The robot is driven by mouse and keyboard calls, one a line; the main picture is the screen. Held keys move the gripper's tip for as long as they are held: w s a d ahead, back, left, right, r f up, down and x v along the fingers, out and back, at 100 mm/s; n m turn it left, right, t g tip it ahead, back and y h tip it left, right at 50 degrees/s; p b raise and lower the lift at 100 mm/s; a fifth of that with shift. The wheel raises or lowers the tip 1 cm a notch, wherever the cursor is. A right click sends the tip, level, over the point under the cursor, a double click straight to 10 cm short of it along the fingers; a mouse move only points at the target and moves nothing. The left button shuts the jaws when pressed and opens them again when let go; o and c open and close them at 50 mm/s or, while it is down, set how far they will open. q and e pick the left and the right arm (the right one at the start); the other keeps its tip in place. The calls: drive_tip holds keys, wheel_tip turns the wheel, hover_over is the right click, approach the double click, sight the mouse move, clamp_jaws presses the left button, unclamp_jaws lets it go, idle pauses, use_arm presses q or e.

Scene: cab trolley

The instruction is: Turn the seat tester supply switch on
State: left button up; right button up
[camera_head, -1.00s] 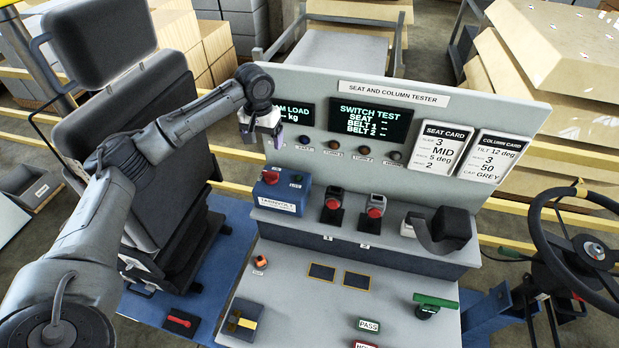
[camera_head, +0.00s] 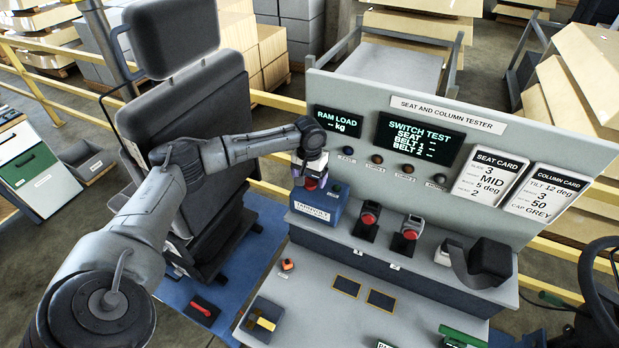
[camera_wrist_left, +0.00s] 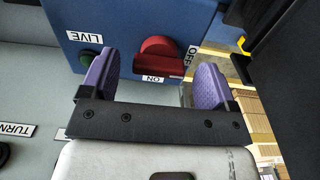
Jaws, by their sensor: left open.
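The blue supply box (camera_head: 322,212) stands at the left end of the tester's shelf. In the left wrist view, its red switch knob (camera_wrist_left: 158,48) shows on the blue face (camera_wrist_left: 120,22), beside an "ON" label (camera_wrist_left: 152,78) and an "OFF" label (camera_wrist_left: 191,57). A dark green lamp (camera_wrist_left: 88,60) sits by the "LIVE" label. My left gripper (camera_head: 311,178) is at the top of the box and hides most of the knob in the head view. Its purple fingers (camera_wrist_left: 156,82) are open, one on each side of the knob; contact cannot be told. My right gripper is not in view.
The upright tester panel (camera_head: 440,125) stands close behind the gripper. Two red-buttoned buckle units (camera_head: 368,217) (camera_head: 409,232) stand right of the box. A black seat (camera_head: 190,110) is at the left. The bench top (camera_head: 330,315) in front has free room.

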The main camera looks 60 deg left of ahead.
use_arm(q)
drive_tip(key=shift+f, duration=0.3)
